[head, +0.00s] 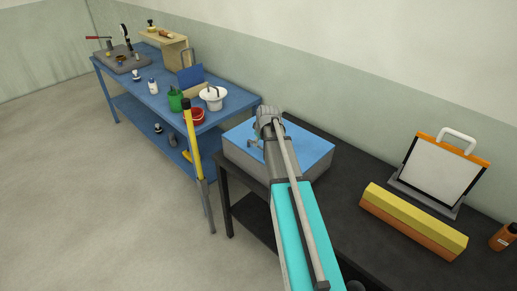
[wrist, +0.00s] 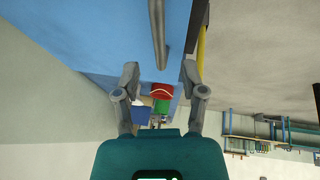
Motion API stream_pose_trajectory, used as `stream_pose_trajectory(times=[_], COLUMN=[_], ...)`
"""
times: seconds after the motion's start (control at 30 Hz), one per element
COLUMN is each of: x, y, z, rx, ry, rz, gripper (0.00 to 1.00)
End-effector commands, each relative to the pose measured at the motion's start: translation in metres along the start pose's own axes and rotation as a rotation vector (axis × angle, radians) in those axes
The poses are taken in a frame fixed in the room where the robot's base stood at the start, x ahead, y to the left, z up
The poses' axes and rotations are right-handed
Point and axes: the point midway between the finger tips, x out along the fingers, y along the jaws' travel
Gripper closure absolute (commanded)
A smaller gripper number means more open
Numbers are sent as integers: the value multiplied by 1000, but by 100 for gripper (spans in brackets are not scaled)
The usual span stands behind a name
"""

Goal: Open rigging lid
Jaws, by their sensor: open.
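The rigging box (head: 240,162) is a grey box on the black table, with a flat blue lid (head: 310,150) lying shut on top. My gripper (head: 268,112) is at the lid's far left part, over it in the head view, and hides some of it. A small grey piece (head: 254,140) shows on the lid beside my arm, maybe a handle. In the wrist view my gripper (wrist: 160,72) has its two fingers apart with nothing held between them. The blue lid (wrist: 90,30) fills the upper part there, and a grey bar (wrist: 158,35) runs in from the top edge. Contact cannot be told.
The black table (head: 350,215) also holds a yellow and orange block (head: 412,220), a framed white panel (head: 440,170) and an orange bottle (head: 504,237). A blue bench (head: 140,90) with a green can (head: 175,100), red bowl (head: 194,117) and white pot (head: 213,97) stands left. A yellow-handled tool (head: 192,140) stands between.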

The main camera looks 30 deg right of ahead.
Motion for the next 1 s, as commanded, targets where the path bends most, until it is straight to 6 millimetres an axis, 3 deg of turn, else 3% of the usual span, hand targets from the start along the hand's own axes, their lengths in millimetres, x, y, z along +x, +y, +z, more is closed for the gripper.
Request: stream_pose_trajectory(times=[0.1, 0.4, 0.93, 1.0], x=[15, 34, 39, 39], y=[0, 0, 1, 1], z=[1, 1, 1, 1], rx=[0, 0, 1, 1], ry=[0, 0, 0, 0], rz=[0, 0, 1, 1], gripper=[46, 46, 46, 57])
